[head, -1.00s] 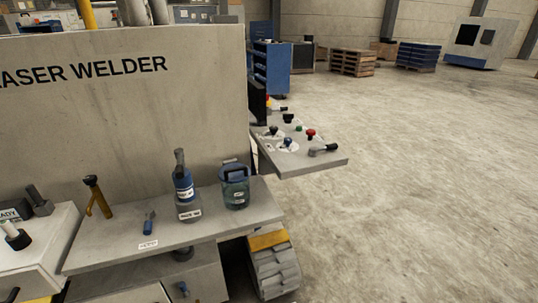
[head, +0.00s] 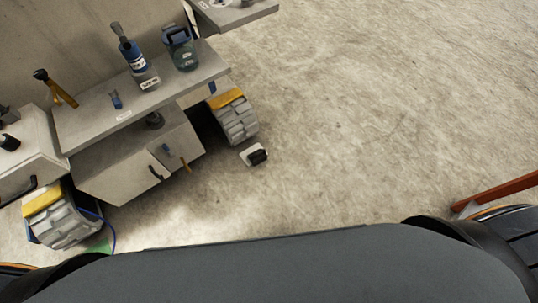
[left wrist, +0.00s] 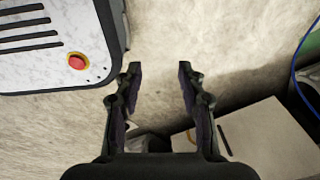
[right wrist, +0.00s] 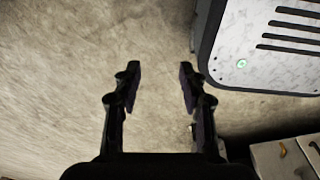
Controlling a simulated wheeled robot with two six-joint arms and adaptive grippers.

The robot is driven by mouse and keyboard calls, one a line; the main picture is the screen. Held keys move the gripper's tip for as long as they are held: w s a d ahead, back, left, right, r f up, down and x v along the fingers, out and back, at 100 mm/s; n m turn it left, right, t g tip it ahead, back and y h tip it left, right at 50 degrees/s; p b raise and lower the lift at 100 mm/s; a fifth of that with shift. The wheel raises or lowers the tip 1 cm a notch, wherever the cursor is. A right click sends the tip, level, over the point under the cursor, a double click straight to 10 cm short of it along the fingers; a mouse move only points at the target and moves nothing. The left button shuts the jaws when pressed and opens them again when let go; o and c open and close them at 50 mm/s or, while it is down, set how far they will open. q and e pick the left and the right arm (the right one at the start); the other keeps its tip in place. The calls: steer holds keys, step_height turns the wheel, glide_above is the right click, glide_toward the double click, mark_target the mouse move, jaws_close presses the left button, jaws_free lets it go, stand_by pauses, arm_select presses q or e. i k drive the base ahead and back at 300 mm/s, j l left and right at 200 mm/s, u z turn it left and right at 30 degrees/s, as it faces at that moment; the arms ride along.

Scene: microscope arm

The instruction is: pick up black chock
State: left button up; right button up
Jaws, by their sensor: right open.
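A small black chock (head: 258,157) lies at a white patch on the concrete floor. In the head view it is just right of the grey ridged block with the yellow top, below the bench. My left gripper (left wrist: 160,68) is open and empty in the left wrist view, above bare floor. My right gripper (right wrist: 160,68) is open and empty in the right wrist view, also above bare floor. Neither gripper shows in the head view. I cannot make out the chock for certain in either wrist view.
A grey ridged block (head: 237,122) with a yellow top stands close left of the chock. A second such block (head: 63,223) is farther left, with a blue cable. A drawer cabinet (head: 132,165) hangs under the bench shelf (head: 140,99).

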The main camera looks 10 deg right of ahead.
mark_target(258, 156)
steer(key=j+u, duration=0.15)
steer(key=j, duration=2.1)
